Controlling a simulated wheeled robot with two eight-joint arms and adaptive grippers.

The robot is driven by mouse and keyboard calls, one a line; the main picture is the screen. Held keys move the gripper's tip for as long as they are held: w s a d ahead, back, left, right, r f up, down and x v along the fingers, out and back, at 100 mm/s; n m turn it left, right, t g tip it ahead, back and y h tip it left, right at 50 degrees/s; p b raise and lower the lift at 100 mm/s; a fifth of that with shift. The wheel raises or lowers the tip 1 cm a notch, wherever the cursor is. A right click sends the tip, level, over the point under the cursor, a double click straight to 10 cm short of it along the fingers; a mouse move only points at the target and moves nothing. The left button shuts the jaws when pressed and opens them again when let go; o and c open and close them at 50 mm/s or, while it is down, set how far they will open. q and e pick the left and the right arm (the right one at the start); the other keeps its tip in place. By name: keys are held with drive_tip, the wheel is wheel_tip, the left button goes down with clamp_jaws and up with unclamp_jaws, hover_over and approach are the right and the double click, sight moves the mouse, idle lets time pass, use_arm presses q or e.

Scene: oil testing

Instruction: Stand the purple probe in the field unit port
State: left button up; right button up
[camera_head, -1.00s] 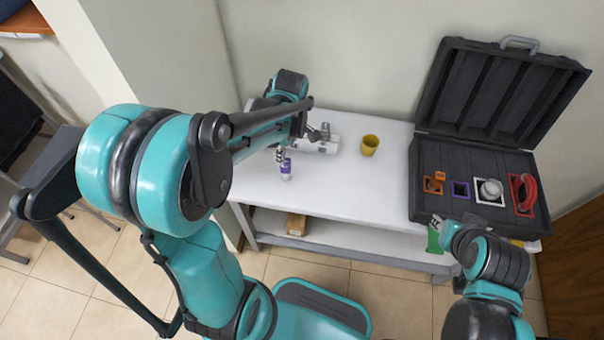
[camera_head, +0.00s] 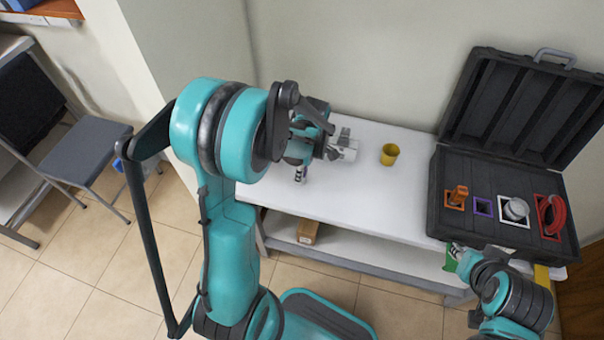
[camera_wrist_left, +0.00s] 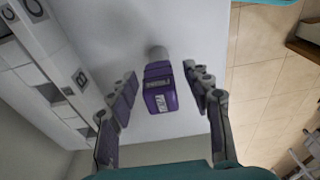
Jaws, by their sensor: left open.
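The purple probe (camera_head: 301,172) stands near the left end of the white table, partly hidden by my left arm in the head view. In the left wrist view the purple probe (camera_wrist_left: 160,92) shows its purple body and a small label, between the two fingers. My left gripper (camera_wrist_left: 163,97) is open, with a finger on either side of the probe and gaps visible on both sides. The white field unit (camera_head: 345,153) is partly hidden behind my left arm; the wrist view shows the field unit (camera_wrist_left: 62,62) at left with lettered marks. My right gripper (camera_head: 455,250) is by the table's front right.
A yellow cup (camera_head: 389,154) stands on the table (camera_head: 370,205). An open black case (camera_head: 440,200) at right has orange, purple, white and red framed slots; the purple one looks empty. A cardboard box (camera_head: 307,232) is on the lower shelf. The middle of the tabletop is clear.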

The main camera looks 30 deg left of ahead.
use_arm(q)
clamp_jaws()
drive_tip(key=shift+r, duration=0.1)
drive_tip(key=shift+r, duration=0.1)
